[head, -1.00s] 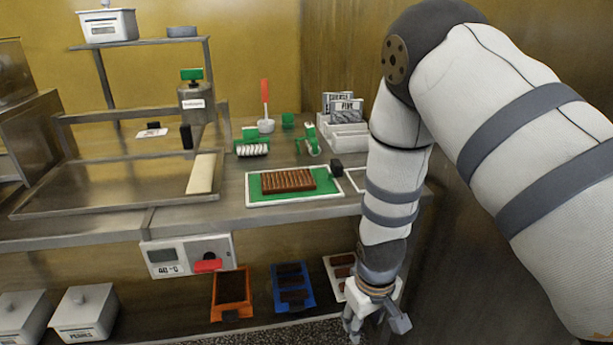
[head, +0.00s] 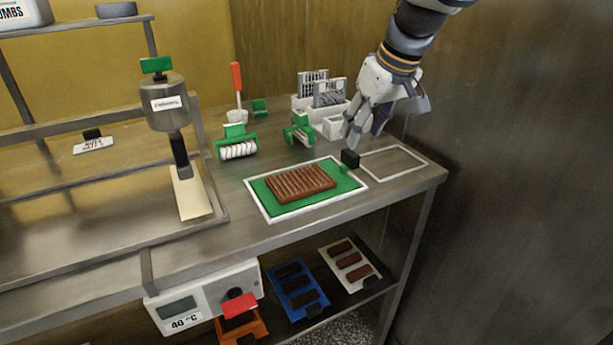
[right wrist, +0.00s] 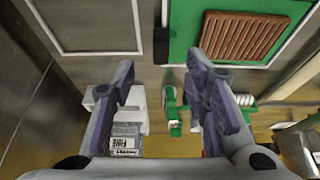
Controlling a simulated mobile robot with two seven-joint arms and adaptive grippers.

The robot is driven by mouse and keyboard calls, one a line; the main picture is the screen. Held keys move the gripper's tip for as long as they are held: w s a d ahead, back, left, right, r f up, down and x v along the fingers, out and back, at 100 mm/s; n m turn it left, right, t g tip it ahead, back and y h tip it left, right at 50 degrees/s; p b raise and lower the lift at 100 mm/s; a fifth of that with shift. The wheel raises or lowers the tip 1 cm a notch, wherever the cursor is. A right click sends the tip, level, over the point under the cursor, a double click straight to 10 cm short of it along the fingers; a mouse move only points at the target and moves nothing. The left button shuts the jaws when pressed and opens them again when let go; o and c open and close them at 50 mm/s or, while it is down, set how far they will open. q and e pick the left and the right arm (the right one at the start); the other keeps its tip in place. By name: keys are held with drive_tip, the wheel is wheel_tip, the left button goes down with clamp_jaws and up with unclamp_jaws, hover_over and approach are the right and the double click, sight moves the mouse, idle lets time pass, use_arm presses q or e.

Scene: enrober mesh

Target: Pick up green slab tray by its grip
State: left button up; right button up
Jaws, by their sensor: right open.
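The green slab tray (head: 285,208) lies flat on the steel counter inside a white outline, with a ribbed brown slab (head: 300,183) on it. Its black grip (head: 350,158) stands at the tray's right end. My right gripper (head: 364,130) is open and empty, just above and behind the grip in the head view. In the right wrist view, the grip (right wrist: 161,46) lies ahead of the gap between the open fingers (right wrist: 162,80), apart from them. The tray (right wrist: 184,40) also shows there, beside the grip. My left gripper is not in view.
An empty white-outlined area (head: 395,164) lies right of the tray. White bins (head: 332,125) with labels stand behind. Green-handled rollers (head: 237,142) and a red-handled tool (head: 237,90) stand at the back. A dispenser (head: 165,102) is left. Blue (head: 297,287) and white (head: 350,263) trays sit below.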

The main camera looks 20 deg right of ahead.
sight(351, 153)
drive_tip(key=x, duration=0.3)
drive_tip(key=shift+w+f, duration=0.1)
drive_tip(key=shift+f, duration=0.1)
drive_tip(key=b+x, duration=0.1)
drive_tip(key=x, duration=0.4)
drive_tip(key=shift+w+f, duration=0.1)
drive_tip(key=shift+w, duration=0.05)
drive_tip(key=shift+a, duration=0.1)
drive_tip(key=shift+c, duration=1.4)
clamp_jaws()
